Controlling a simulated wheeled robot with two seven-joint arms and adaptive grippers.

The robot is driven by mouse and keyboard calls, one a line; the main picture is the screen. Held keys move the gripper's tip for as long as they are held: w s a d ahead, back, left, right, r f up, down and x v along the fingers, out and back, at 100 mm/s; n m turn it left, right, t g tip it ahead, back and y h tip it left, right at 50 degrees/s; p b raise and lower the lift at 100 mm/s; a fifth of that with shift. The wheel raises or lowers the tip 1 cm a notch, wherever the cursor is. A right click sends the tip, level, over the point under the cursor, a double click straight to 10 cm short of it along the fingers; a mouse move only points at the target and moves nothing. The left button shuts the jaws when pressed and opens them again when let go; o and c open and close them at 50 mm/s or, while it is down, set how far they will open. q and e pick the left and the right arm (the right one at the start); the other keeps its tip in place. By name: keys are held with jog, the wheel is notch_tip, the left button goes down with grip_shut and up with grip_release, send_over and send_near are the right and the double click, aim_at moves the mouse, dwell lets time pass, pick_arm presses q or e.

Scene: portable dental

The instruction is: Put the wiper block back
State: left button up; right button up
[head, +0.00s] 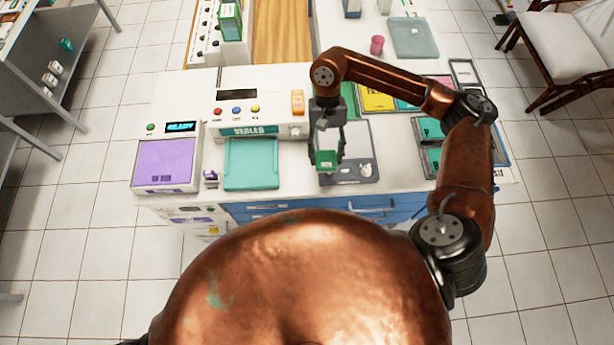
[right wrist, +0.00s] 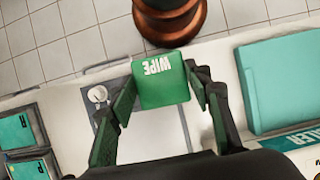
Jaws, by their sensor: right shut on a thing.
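The wiper block, a green block lettered WIPE (right wrist: 163,86), is held between the fingers of my right gripper (head: 327,150). In the head view the green block (head: 326,161) shows at the fingertips, over the left part of a grey tray (head: 362,133) on the white counter. I cannot tell whether the block touches the tray. In the right wrist view the fingers flank the block on both sides, with the tray (right wrist: 160,137) beneath. My left gripper is not in view.
A teal tray (head: 251,163) lies left of the grey tray, in front of the white machine labelled SEALER (head: 262,105). A purple-topped unit (head: 163,163) stands farther left. Teal packs (head: 432,128) lie to the right. Blue drawers (head: 285,207) are below the counter edge.

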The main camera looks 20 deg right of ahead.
jog(key=s+m+t+y, duration=0.4)
jog(key=s+m, duration=0.5)
jog(key=m, duration=0.9)
jog(key=shift+t+h, duration=0.5)
jog(key=shift+t, duration=0.1)
jog(key=w+a+f+p, duration=0.1)
jog(key=w+a+f, duration=0.1)
jog(key=w, duration=0.1)
jog(key=w+a+f, duration=0.2)
jog(key=w+f, duration=0.1)
jog(key=w, duration=0.1)
jog(key=w+a+f+p, duration=0.1)
jog(key=w+a+f, duration=0.2)
jog(key=w, duration=0.1)
jog(key=shift+w+f+p, duration=0.1)
jog(key=shift+p, duration=0.2)
jog(key=shift+w+a+f, duration=0.15)
jog(key=shift+w+f, duration=0.15)
jog(key=shift+f, duration=0.05)
notch_tip(320, 180, down, 3)
jog(key=shift+p, duration=0.45)
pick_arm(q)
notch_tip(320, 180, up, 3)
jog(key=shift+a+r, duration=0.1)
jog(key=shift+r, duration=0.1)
pick_arm(e)
jog(key=shift+f, duration=0.15)
